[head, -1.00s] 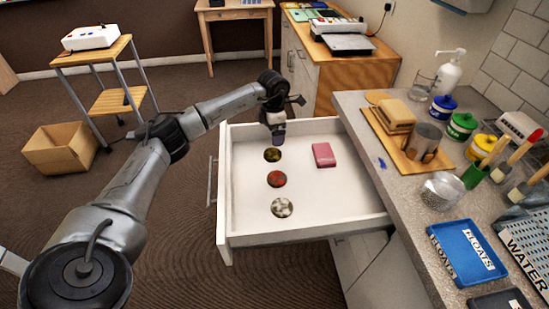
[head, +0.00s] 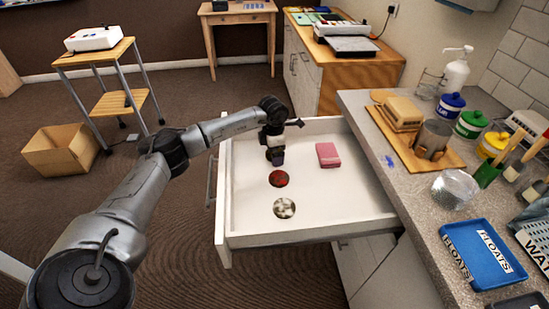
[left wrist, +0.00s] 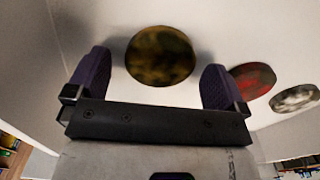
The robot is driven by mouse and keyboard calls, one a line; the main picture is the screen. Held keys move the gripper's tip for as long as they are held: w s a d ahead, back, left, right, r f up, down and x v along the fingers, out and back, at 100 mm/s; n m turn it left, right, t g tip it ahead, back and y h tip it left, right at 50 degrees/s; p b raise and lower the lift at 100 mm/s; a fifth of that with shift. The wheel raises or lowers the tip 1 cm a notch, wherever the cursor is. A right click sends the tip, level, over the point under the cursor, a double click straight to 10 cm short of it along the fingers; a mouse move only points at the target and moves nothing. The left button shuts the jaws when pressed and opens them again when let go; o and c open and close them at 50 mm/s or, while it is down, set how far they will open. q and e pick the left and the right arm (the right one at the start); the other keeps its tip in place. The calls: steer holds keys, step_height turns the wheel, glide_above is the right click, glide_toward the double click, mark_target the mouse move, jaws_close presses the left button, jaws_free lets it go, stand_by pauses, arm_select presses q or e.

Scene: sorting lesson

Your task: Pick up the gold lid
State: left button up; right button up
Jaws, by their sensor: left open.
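The gold lid (left wrist: 160,55), a round disc with dark blotches, lies on the white drawer floor in the left wrist view. My left gripper (head: 276,157) is open above it, with one purple-padded finger on each side of the lid in the left wrist view. I see no finger touching the lid. In the head view the gripper hides the lid. A red lid (head: 279,178) and a silver-white lid (head: 284,208) lie in line beside it and also show in the left wrist view, red (left wrist: 252,80) and silver (left wrist: 296,97). My right gripper is not in view.
The open white drawer (head: 226,200) has raised walls around the lids. A pink block (head: 328,155) lies in it, right of the gripper. The counter (head: 400,190) beside the drawer carries jars, a wooden board and a blue tray (head: 482,254).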

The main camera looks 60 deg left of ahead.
arm_select(q)
steer(key=shift+w, duration=0.1)
steer(key=shift+c, duration=0.3)
steer(key=c, duration=0.9)
steer(key=shift+c, duration=0.2)
